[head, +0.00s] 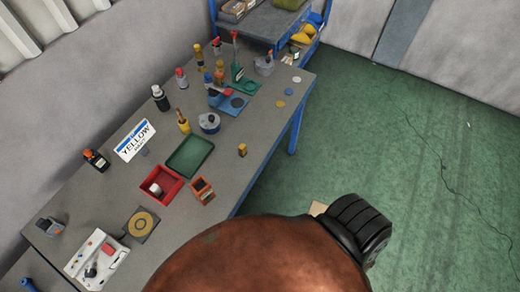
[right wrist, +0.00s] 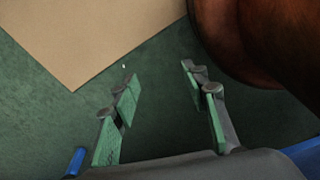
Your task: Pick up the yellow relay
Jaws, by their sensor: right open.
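A small yellow block (head: 242,149), which looks like the yellow relay, stands near the right edge of the workbench, right of the green tray. It is too small in the head view to make out details. My right gripper (right wrist: 162,82) is open and empty in the right wrist view, with green floor behind its fingers. The relay is not in that view, and the right gripper is not visible in the head view. My left gripper is in neither view.
The workbench (head: 222,158) holds a green tray (head: 190,156), red bin (head: 161,185), YELLOW sign (head: 135,141), bottles and tools. A large brown rounded shape blocks the lower head view. A beige sheet (right wrist: 90,35) shows over the floor. Floor right of the bench is open.

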